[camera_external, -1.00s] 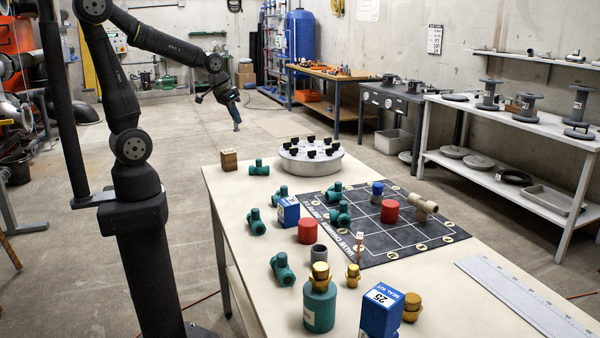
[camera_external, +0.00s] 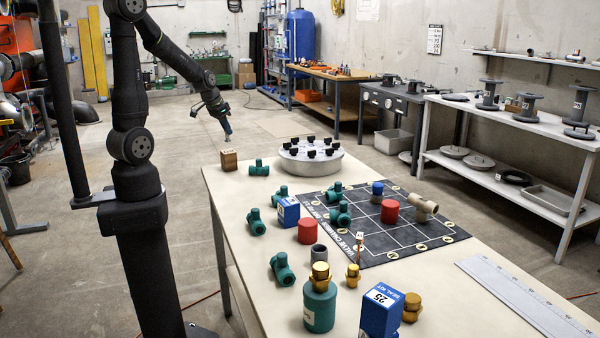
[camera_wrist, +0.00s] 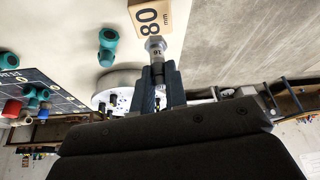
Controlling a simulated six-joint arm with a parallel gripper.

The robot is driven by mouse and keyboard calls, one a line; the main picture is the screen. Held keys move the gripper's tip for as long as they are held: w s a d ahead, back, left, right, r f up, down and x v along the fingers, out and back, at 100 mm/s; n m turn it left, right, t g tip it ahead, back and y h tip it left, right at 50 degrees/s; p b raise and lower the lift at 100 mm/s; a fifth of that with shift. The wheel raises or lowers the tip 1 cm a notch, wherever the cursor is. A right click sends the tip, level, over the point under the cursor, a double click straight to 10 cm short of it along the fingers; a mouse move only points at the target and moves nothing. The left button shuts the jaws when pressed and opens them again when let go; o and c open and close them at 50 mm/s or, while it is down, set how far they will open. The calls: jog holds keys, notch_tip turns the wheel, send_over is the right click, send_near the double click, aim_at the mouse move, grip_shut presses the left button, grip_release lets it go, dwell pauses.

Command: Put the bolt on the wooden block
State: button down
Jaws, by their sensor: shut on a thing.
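My gripper (camera_external: 222,116) is shut on a grey metal bolt, just above and beyond the far left corner of the table. In the wrist view the bolt (camera_wrist: 155,50) sits between the two fingers (camera_wrist: 158,88), its hex head pointing away from my palm. The wooden block (camera_external: 229,160) stands on the table's far left corner. In the wrist view the block (camera_wrist: 150,17) shows the marking "80 mm", and the bolt head overlaps its edge in the picture. The bolt appears above the block and apart from it in the external view.
A green pipe fitting (camera_external: 259,167) stands just right of the block, and a round grey fixture with black knobs (camera_external: 311,160) is beyond it. Several fittings, blue boxes and red cylinders stand on the table (camera_external: 232,205) and black grid mat (camera_external: 375,245).

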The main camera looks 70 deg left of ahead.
aim_at(227, 139)
jog(key=shift+f, duration=1.85)
jog(key=shift+f, duration=0.15)
jog(key=c, duration=1.5)
grip_release()
jog(key=shift+o, duration=0.2)
jog(key=v, duration=1.2)
